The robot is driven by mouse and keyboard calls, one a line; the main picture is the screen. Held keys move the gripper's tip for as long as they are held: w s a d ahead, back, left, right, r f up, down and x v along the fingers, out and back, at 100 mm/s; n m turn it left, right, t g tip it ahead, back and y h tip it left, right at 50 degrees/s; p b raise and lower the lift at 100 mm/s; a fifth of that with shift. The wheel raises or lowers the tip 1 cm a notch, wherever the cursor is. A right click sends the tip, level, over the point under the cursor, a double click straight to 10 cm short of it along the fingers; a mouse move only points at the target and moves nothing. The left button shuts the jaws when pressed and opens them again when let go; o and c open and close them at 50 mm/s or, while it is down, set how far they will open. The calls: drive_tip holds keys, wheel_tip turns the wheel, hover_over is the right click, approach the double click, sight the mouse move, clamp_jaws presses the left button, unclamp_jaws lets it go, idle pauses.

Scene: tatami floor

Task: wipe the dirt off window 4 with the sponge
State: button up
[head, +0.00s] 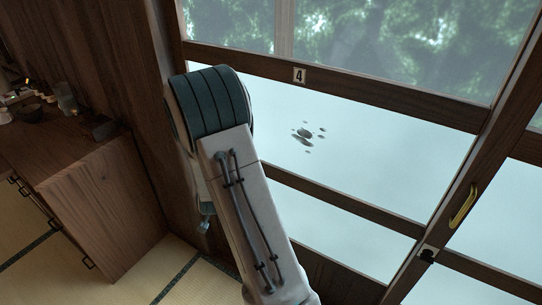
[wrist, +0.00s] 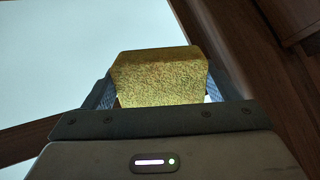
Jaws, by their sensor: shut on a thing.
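Window 4 is the sliding panel with a small "4" plate (head: 299,75) on its wooden crossbar. A cluster of dark dirt spots (head: 304,136) marks the pale pane (head: 370,140) just below and right of that plate. In the wrist view, my gripper (wrist: 160,92) is shut on a yellow sponge (wrist: 160,80), with its fingers on the sponge's two sides. A pale pane and a wooden bar show beyond the sponge. In the head view, my arm stands left of the dirt and hides the gripper and sponge. I cannot tell whether the sponge touches the glass.
A wooden cabinet (head: 90,200) with small items on top stands at the left. A wooden post rises between it and the window. A brass handle (head: 463,207) is on the frame at the right. Tatami floor (head: 110,275) shows at the lower left.

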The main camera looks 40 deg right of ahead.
drive_tip(key=s+d+r+m+t+h, duration=0.2)
drive_tip(key=d+r+m+h, duration=0.2)
drive_tip(key=d+r+h, duration=0.3)
drive_tip(key=m+g+h+p, duration=0.1)
drive_tip(key=m+g+h, duration=0.3)
drive_tip(key=m+h, duration=0.15)
approach(291, 138)
drive_tip(key=shift+n+h, duration=0.25)
drive_tip(key=shift+n, duration=0.1)
drive_tip(key=shift+f+x, duration=0.2)
drive_tip(key=shift+x, duration=2.1)
drive_tip(key=shift+x, duration=0.95)
